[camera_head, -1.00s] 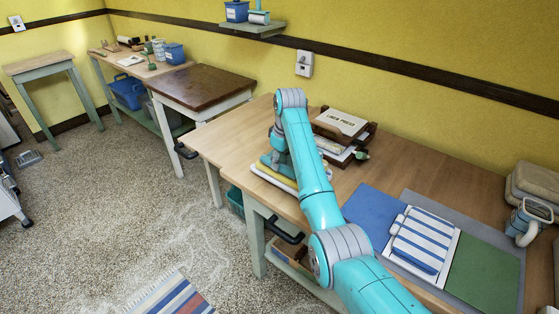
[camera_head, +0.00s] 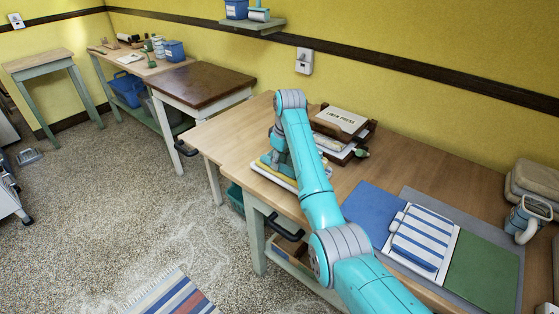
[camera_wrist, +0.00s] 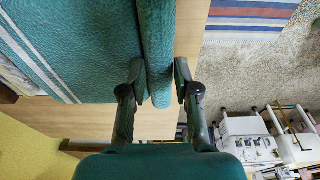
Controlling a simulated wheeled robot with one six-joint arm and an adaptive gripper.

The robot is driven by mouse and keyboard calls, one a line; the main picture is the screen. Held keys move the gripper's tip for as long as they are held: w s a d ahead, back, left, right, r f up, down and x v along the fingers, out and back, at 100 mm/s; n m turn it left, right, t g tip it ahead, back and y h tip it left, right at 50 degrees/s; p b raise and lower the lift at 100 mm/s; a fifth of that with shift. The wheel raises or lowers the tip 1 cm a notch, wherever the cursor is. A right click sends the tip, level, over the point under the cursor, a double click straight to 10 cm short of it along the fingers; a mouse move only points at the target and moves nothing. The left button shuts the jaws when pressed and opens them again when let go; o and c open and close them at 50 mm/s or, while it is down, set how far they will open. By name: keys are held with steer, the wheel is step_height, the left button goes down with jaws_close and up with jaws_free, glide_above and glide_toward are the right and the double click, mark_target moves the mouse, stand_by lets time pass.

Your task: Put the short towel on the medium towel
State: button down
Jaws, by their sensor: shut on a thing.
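My gripper (camera_wrist: 159,84) is shut on the edge of a folded teal towel (camera_wrist: 158,50), with one finger on each side of it. The towel's far part runs out of the top of the wrist view. A wider teal cloth with white stripes (camera_wrist: 85,60) lies to the left of the held edge. In the head view my arm reaches to the left part of the table, over a small pile with a yellow layer (camera_head: 272,174). My arm hides much of the pile. I cannot tell which towel is short or medium by size.
To the right lie a blue mat (camera_head: 371,210), a blue-striped cloth (camera_head: 425,235) on a white board and a green mat (camera_head: 485,272).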

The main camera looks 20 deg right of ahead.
steer(key=shift+s+f, duration=0.1)
steer(key=shift+f, duration=0.3)
steer(key=c, duration=0.8)
jaws_free()
steer(key=shift+f, duration=0.1)
steer(key=shift+o, duration=0.2)
steer(key=shift+r, duration=0.25)
